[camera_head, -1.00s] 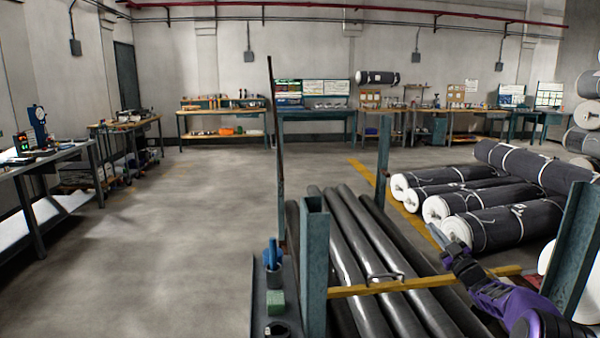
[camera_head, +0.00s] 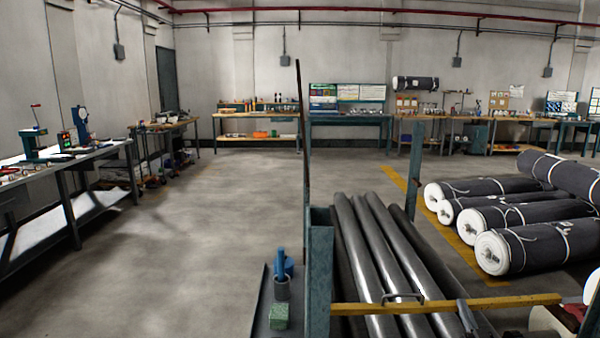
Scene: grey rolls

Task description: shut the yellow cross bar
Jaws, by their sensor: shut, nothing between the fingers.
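The rest of my gripper is out of the picture.
Long dark rolls (camera_head: 372,262) lie in the rack behind the bar. A ledge left of the post holds a blue item (camera_head: 281,265) and a green block (camera_head: 279,316). Wrapped rolls (camera_head: 530,243) lie at right. The floor at left is clear.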

